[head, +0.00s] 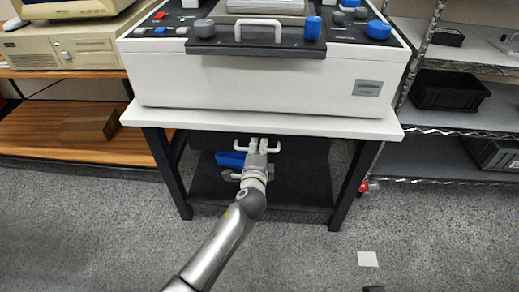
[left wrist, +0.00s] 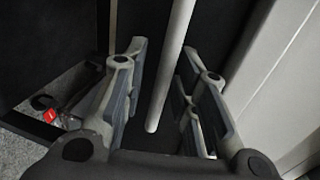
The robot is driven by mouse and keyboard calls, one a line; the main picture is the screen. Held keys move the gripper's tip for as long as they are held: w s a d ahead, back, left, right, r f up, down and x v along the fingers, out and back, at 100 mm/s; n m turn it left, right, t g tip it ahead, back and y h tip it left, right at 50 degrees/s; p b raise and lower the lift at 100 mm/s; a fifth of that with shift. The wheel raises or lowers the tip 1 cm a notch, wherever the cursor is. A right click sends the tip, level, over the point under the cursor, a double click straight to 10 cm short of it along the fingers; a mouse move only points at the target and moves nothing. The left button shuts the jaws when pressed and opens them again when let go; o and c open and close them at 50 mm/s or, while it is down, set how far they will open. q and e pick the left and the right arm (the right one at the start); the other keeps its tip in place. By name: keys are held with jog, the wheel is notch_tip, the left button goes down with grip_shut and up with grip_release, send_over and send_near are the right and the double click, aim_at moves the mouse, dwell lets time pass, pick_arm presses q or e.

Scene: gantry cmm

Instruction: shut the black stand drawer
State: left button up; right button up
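The black stand drawer (head: 212,141) is under the white top of the stand (head: 300,124). Its front is dark, and how far it stands out is hard to tell in the head view. Its pale bar handle (head: 276,149) shows on both sides of my left gripper (head: 258,144), which reaches it from the front. In the left wrist view the handle (left wrist: 170,65) runs between the spread fingers of my left gripper (left wrist: 165,95), with gaps on both sides. My right gripper is not seen.
A white machine (head: 260,82) stands on top. A blue object (head: 230,160) is under the drawer, above the stand's lower shelf (head: 295,190). Black legs (head: 352,180) flank the space. A wooden bench (head: 60,135) is left, wire shelving (head: 440,130) right.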

pick_arm(q)
jog(key=shift+r, duration=0.15)
jog(key=v, duration=1.2)
dwell(0.5)
